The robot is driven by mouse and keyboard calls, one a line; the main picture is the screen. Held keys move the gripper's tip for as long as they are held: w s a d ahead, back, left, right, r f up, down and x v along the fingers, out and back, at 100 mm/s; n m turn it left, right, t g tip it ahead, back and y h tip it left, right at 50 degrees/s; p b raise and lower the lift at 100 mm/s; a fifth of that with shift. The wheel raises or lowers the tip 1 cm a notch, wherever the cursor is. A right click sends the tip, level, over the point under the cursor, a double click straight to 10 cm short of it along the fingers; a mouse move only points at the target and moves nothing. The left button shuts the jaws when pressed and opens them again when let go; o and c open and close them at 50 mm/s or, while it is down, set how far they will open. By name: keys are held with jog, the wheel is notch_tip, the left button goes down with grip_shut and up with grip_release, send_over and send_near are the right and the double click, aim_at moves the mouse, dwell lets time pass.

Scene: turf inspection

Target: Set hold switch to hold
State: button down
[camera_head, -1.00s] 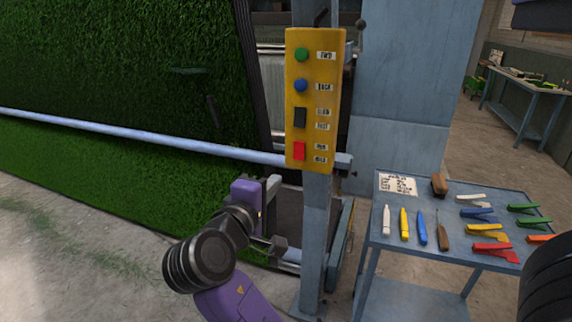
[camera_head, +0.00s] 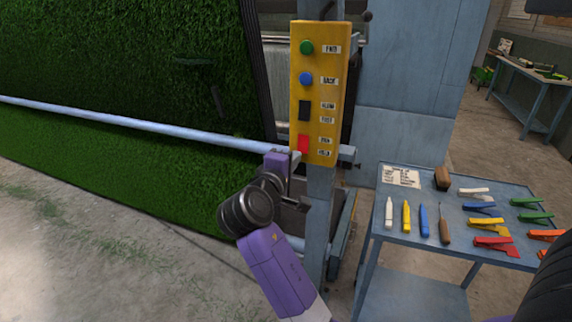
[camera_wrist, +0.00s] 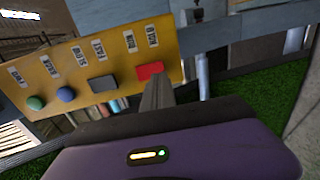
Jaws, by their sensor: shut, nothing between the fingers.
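The yellow control panel (camera_head: 324,95) stands upright on a blue-grey post. Its red switch (camera_head: 303,143) is the lowest control, beside two labels that read run above and hold below. My gripper (camera_head: 294,161) is shut and empty, at the panel's lower left edge, close to the lower end of the red switch. In the wrist view the closed fingertips (camera_wrist: 156,86) point at the red switch (camera_wrist: 149,70), near its hold-label end. I cannot tell whether they touch it.
Above the red switch are a black switch (camera_head: 305,110), a blue button (camera_head: 306,79) and a green button (camera_head: 307,48). A pale blue bar (camera_head: 150,127) crosses the turf (camera_head: 120,60) at left. A tool cart (camera_head: 405,262) with clips and markers stands at right.

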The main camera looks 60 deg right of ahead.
aim_at(302, 151)
jog(key=shift+w+d+f, duration=0.1)
jog(key=shift+d+f, duration=0.1)
jog(key=shift+d, duration=1.5)
jog(key=shift+d+f+p, duration=0.1)
jog(key=shift+d+p, duration=0.05)
jog(key=shift+p, duration=0.2)
